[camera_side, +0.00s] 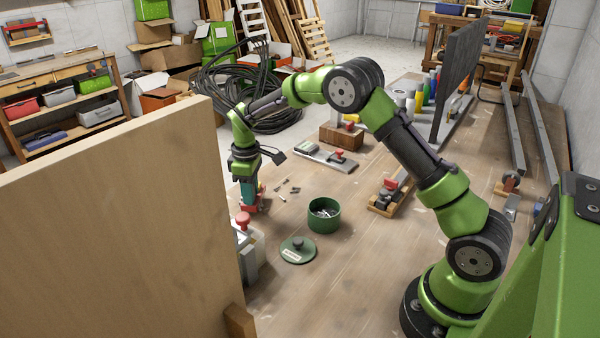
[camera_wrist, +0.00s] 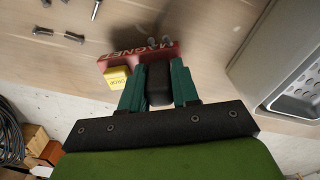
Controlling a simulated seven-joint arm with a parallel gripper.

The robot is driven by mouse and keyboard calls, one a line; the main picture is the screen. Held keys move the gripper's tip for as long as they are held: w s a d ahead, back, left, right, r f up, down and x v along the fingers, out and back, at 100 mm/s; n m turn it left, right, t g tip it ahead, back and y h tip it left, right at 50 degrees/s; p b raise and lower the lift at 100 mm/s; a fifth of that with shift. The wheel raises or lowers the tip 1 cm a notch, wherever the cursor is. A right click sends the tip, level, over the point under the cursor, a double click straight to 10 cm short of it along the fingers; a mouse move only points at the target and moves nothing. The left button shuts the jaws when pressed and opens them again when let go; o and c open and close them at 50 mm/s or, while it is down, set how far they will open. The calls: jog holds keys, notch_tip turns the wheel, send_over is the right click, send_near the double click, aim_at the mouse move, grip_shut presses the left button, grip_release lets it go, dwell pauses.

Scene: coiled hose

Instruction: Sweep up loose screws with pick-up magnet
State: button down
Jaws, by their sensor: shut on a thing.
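My gripper (camera_side: 248,188) is low over the bench at its far left. It also shows in the wrist view (camera_wrist: 158,84), its two green fingers shut on the black handle of the magnet. The magnet (camera_wrist: 138,57) is a red bar lettered MAGNET with a yellow tab (camera_wrist: 117,78). Small grey screws (camera_wrist: 167,42) show at its far edge and appear to cling to it. Loose screws (camera_side: 283,191) lie on the wood to its right in the side view; in the wrist view some screws (camera_wrist: 58,35) lie at upper left. A green tin (camera_side: 323,218) stands open with metal pieces inside.
A round green lid (camera_side: 297,250) lies in front of the tin. A grey metal box (camera_wrist: 285,70) is close to the magnet's right in the wrist view. A tall wooden panel (camera_side: 110,225) stands at the left. Wooden fixtures (camera_side: 390,195) stand right of the tin.

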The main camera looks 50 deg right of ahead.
aim_at(262, 187)
jog(key=shift+w+d, duration=1.05)
jog(key=shift+d, duration=0.25)
jog(key=shift+s+d, duration=0.2)
jog(key=shift+s, duration=1.15)
jog(key=shift+s+d, duration=0.15)
jog(key=shift+s, duration=1.25)
jog(key=shift+s+d, duration=0.2)
jog(key=shift+s, duration=1.15)
jog(key=shift+w+d, duration=0.35)
jog(key=shift+w, duration=0.85)
jog(key=shift+w+d, duration=0.35)
jog(key=shift+w, duration=0.9)
jog(key=shift+w+d, duration=0.35)
jog(key=shift+w, duration=0.85)
